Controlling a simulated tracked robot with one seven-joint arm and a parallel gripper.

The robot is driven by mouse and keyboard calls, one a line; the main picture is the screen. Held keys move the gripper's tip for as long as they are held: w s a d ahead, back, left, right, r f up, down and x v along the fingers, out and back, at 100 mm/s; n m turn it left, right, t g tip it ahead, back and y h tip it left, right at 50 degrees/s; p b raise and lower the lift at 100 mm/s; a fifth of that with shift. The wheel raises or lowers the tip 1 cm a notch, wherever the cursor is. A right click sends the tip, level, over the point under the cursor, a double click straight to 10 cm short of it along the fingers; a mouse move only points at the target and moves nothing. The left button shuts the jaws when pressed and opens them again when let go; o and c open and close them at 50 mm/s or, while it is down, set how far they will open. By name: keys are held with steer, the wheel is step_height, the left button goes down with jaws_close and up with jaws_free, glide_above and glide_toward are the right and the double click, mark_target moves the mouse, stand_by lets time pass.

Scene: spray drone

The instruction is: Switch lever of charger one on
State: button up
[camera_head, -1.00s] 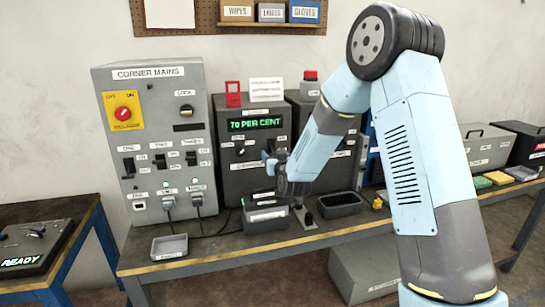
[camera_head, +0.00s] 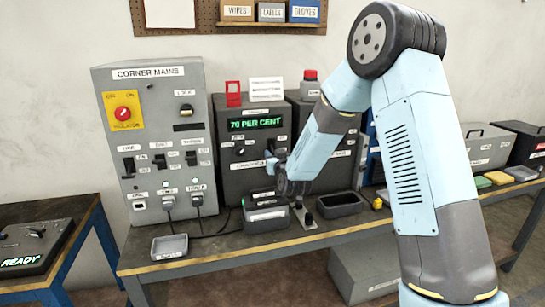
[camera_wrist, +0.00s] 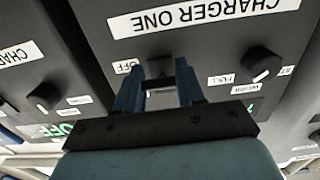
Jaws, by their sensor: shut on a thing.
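The panel of charger one (camera_wrist: 205,45) fills the wrist view, with its name label along the top. My gripper (camera_wrist: 159,78) is in front of it, its two blue fingers closed on a dark lever (camera_wrist: 159,68). An OFF label (camera_wrist: 124,66) is just left of the lever. The fingers partly cover the lever, so its exact position is hard to tell. In the head view, my gripper (camera_head: 271,166) is at the front of the grey charger box (camera_head: 233,184) with the green 70 PER CENT display (camera_head: 255,123), and the lever is not clear there.
A dark knob (camera_wrist: 262,65) is right of the gripper, and another knob (camera_wrist: 43,97) is on the neighbouring panel at left. The corner mains cabinet (camera_head: 150,90) stands left of the charger. Small trays (camera_head: 169,246) and plugged cables lie on the bench below.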

mark_target(273, 148)
steer(key=shift+s+r+g+h, duration=0.15)
steer(key=shift+r+g+h, duration=0.3)
steer(key=shift+g, duration=0.75)
steer(key=shift+s+r+g+h, duration=0.1)
steer(key=shift+r+g+h, duration=0.15)
steer(key=shift+r+g, duration=0.65)
steer(key=shift+a+r+g+h, duration=0.1)
steer(key=shift+r+g+h, duration=0.1)
steer(key=shift+g, duration=0.55)
steer(key=shift+a+r+g+h, duration=0.1)
steer(key=shift+g+h, duration=0.1)
steer(key=shift+g, duration=0.55)
steer(key=shift+w+r+g, duration=0.15)
steer(key=shift+r+g, duration=0.05)
steer(key=shift+g, duration=0.5)
steer(key=shift+w+d+r+g+h, duration=0.1)
steer(key=shift+r+g+h, duration=0.15)
steer(key=shift+g, duration=0.35)
steer(key=o, duration=1)
steer(key=shift+f, duration=0.1)
steer(key=shift+o, duration=0.2)
steer(key=shift+d, duration=0.1)
steer(key=v, duration=1.3)
steer(key=shift+s+r, duration=0.25)
